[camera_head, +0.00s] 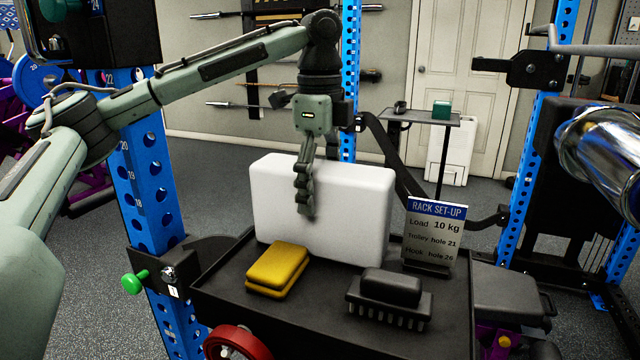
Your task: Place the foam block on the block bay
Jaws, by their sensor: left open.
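A large white block (350,215), which looks like the foam block, stands upright on its long edge at the back of a black tray (235,305). My left gripper (306,200) points down at the block from above. One finger shows in front of the white face; the other is hidden, perhaps behind the block. The jaws are open, and I cannot tell whether the visible finger touches the block. No surface is clearly marked as the block bay. My right gripper is out of view.
A yellow sponge-like block (277,268) and a black brush (390,297) lie at the tray's front. A "RACK SET-UP" sign (434,232) stands at its back right. Blue rack uprights (150,190) flank the tray. A chrome bar end (605,160) juts in at right.

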